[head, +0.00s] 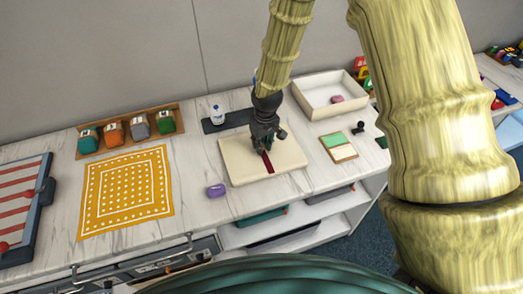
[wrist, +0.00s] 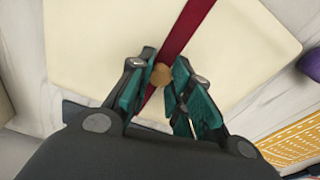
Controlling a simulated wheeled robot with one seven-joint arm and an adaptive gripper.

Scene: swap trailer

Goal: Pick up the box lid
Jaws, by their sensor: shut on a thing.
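The box lid (head: 247,160) is a flat cream square with a dark red stripe, lying on the marble-look counter in the head view. It also fills much of the wrist view (wrist: 90,50), where a small round tan knob (wrist: 161,75) sits on the red stripe. My gripper (head: 264,146) is over the middle of the lid, pointing down. In the wrist view my gripper (wrist: 160,82) has its teal-padded fingertips on either side of the knob, shut on it. Whether the lid is clear of the counter cannot be told.
An open cream box (head: 312,112) holding a pink item stands behind right. A purple object (head: 216,190) lies left of the lid. A yellow patterned cloth (head: 110,215), several coloured containers (head: 113,134), a white bottle (head: 217,114) and a green-and-tan block (head: 338,154) are around.

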